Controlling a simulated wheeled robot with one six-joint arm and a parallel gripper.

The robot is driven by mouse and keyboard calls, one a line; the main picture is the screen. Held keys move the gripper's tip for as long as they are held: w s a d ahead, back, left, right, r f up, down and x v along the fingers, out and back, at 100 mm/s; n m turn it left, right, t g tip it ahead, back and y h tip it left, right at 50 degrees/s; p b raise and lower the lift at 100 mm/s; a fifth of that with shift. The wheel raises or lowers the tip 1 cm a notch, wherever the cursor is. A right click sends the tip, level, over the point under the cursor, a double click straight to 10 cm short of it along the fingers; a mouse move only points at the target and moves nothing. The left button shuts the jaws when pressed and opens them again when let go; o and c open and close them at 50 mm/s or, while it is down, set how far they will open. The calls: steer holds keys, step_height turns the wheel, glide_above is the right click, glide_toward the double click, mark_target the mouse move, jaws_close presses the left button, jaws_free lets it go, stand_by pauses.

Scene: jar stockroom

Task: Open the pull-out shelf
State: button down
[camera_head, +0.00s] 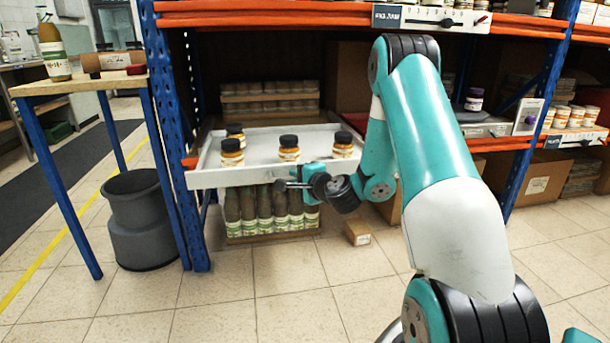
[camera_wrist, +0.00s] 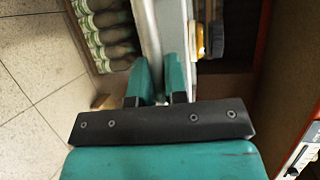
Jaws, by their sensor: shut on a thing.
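The pull-out shelf (camera_head: 215,177) is a white tray that stands out in front of the rack's posts, low in the left bay. Several jars with dark lids and orange contents stand upright on it, such as the middle jar (camera_head: 289,149). My gripper (camera_head: 284,186) is at the shelf's front face, right of its middle. In the wrist view, my gripper's teal fingers (camera_wrist: 159,78) are shut on the shelf's pale front edge (camera_wrist: 155,30). The exact grip point is partly hidden.
Green bottles (camera_head: 265,210) stand in a crate below the shelf. A small cardboard box (camera_head: 357,232) lies on the floor. At left are a grey bin (camera_head: 140,220) and a wooden-topped table (camera_head: 75,84). The tiled floor in front is clear.

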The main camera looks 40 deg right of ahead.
steer(key=shift+s+a, duration=0.1)
steer(key=shift+s, duration=0.55)
steer(key=c, duration=1.2)
jaws_free()
steer(key=shift+c, duration=0.2)
steer(key=shift+o, duration=0.4)
steer(key=shift+a, duration=0.15)
